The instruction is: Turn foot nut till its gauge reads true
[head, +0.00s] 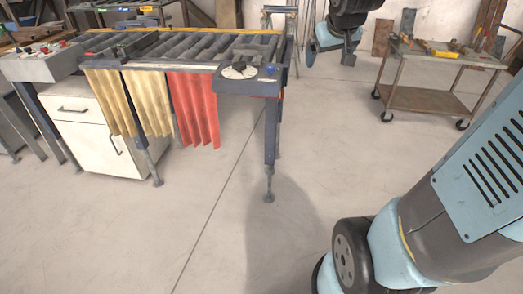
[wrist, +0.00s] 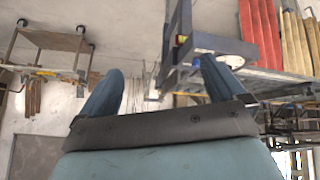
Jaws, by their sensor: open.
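A roller conveyor table (head: 190,47) stands on legs at the upper left of the head view. A grey box at its right corner carries a round white dial (head: 239,71), possibly the gauge; its reading is too small to tell. Below it, the front leg (head: 270,135) ends in a small foot (head: 268,197) on the floor; a nut there cannot be made out clearly. My gripper (head: 330,58) is in the air right of the table, well apart from the foot. In the wrist view, its two fingers (wrist: 161,66) are wide apart with nothing between them.
Yellow curtains (head: 145,100) and a red curtain (head: 195,108) hang from the table front, left of the leg. A white cabinet (head: 95,135) stands beneath. A wheeled cart (head: 425,98) with tools stands at right. The floor around the leg is clear.

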